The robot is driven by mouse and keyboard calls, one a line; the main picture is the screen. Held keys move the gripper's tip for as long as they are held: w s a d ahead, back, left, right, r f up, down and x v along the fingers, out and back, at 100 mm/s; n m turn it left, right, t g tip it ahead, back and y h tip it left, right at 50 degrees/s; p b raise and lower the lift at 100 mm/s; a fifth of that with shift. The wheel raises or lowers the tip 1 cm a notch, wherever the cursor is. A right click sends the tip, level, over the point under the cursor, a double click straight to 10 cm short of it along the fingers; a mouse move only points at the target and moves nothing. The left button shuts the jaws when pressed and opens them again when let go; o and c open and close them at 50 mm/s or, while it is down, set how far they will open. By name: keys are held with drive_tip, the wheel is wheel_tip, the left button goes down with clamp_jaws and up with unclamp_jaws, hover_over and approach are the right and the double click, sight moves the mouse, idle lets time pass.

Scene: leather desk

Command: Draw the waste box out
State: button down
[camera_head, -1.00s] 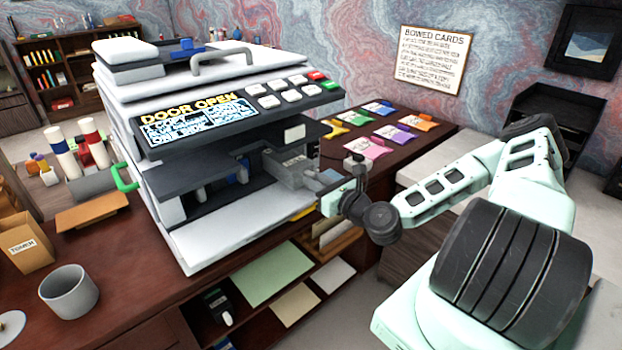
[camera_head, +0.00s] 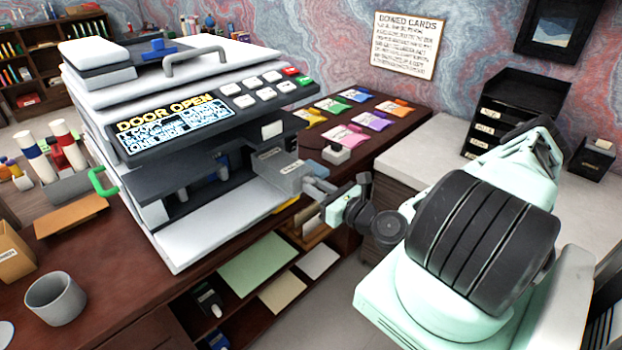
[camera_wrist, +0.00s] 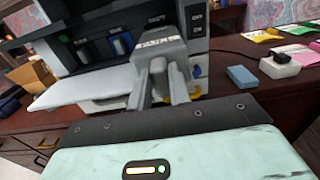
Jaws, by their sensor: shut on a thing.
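The waste box (camera_head: 277,168) is a grey box with a label, at the right side of the open copier (camera_head: 200,130). It sticks out a little at the front of the copier's interior. My gripper (camera_head: 318,188) is shut on the front of the waste box. In the wrist view the waste box (camera_wrist: 158,48) is straight ahead, with the fingers (camera_wrist: 165,82) closed together on its near face. The copier's display reads DOOR OPEN, and its white front door (camera_head: 215,225) is folded down flat. The box's rear part is hidden inside the copier.
Coloured card packs (camera_head: 350,133) and a small white-topped block (camera_head: 336,153) lie on the desk right of the copier. A grey mug (camera_head: 56,298) stands at front left. Open shelves with paper (camera_head: 268,262) are below. The space in front is free.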

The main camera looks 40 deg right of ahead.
drive_tip(key=s+p, duration=0.3)
drive_tip(key=s, duration=0.6)
drive_tip(key=shift+s+p, duration=0.4)
drive_tip(key=shift+d, duration=0.1)
idle(0.4)
